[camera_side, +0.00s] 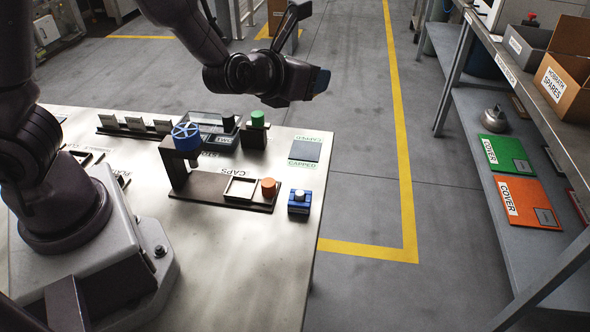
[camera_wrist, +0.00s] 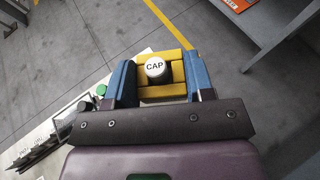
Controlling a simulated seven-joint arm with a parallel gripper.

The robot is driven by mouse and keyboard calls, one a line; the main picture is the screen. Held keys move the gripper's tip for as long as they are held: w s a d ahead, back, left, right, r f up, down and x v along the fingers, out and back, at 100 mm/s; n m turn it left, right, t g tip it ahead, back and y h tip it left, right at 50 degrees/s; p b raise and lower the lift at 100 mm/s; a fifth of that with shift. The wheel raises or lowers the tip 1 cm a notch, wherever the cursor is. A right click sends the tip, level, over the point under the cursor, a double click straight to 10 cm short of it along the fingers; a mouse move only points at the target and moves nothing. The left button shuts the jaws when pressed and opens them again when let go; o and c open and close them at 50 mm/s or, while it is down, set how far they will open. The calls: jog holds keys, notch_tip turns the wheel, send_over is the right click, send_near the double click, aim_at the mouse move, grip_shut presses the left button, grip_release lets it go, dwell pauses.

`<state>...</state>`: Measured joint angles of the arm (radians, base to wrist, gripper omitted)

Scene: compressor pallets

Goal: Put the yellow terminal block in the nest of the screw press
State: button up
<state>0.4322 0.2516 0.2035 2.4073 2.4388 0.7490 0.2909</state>
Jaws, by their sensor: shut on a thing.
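My gripper (camera_side: 319,82) is up in the air beyond the far right edge of the table, over the floor. In the wrist view its two blue fingers (camera_wrist: 160,78) are shut on the yellow terminal block (camera_wrist: 161,91), which has a round white top marked CAP. The screw press has a blue handwheel (camera_side: 186,136) on a dark post and a long dark base (camera_side: 205,188). A pale square frame on that base, apparently the nest (camera_side: 240,188), looks empty. The gripper is well away from the press.
An orange knob (camera_side: 268,188) stands on the base beside the frame. A green-topped dark block (camera_side: 257,120) and a grey CAPPED pad (camera_side: 305,151) lie behind. The table's front right is clear.

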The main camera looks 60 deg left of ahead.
jog(key=r, duration=0.2)
jog(key=a+r, duration=0.1)
jog(key=r, duration=0.2)
jog(key=shift+w+a+r, duration=0.15)
jog(key=shift+w+a, duration=0.05)
jog(key=f, duration=0.2)
jog(key=d+f, duration=0.1)
jog(key=f, duration=0.3)
jog(key=shift+s+d, duration=0.2)
jog(key=shift+s, duration=0.1)
jog(key=s+a+f+n+g+y, duration=0.7)
jog(key=s+f+n+g+y, duration=0.1)
jog(key=s+f+n, duration=0.2)
notch_tip(320, 180, down, 2)
jog(key=shift+s+f+n+y, duration=0.15)
jog(key=shift+s+n+y, duration=0.2)
jog(key=shift+s, duration=0.35)
jog(key=shift+f, duration=4.85)
jog(key=shift+f, duration=0.1)
